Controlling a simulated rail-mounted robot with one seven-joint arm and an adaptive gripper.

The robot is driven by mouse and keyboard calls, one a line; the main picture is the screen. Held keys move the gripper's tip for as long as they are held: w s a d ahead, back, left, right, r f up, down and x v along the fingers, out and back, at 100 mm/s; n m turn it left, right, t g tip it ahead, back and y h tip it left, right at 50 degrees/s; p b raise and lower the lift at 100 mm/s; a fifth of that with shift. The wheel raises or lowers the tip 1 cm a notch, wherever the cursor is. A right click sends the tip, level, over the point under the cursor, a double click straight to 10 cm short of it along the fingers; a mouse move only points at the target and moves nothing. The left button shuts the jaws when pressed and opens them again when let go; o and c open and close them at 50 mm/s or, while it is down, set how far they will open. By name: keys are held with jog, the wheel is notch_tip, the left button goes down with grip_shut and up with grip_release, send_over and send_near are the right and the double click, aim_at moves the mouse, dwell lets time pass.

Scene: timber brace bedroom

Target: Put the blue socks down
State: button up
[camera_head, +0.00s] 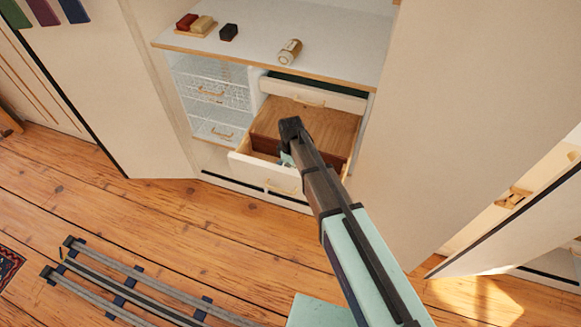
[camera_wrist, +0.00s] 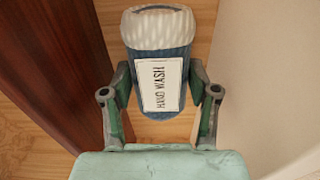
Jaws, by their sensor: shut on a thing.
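The blue socks (camera_wrist: 135,84) show in the wrist view as a rolled dark blue bundle with a white ribbed end and a white label reading "HAND WASH". My gripper (camera_wrist: 160,92) is shut on them, one finger on each side. In the head view my gripper (camera_head: 286,159) is low over the open lower drawer (camera_head: 262,176), and my arm hides the socks there. A dark red-brown divider (camera_wrist: 62,65) stands left of the socks in the wrist view, and a pale wall (camera_wrist: 270,80) stands to the right. Wood shows beneath; I cannot tell whether the socks touch it.
Another drawer (camera_head: 315,97) is partly open above. Wire-mesh drawers (camera_head: 208,92) are at left. The white top (camera_head: 270,45) holds a jar (camera_head: 290,52), a dark block (camera_head: 228,32) and a small tray of blocks (camera_head: 196,27). Tall doors (camera_head: 130,90) flank the unit.

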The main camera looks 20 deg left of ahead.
jog(key=shift+f, duration=0.2)
jog(key=o, duration=0.9)
jog(key=shift+r, duration=0.2)
notch_tip(320, 180, up, 12)
jog(key=b, duration=0.3)
jog(key=shift+b, duration=0.35)
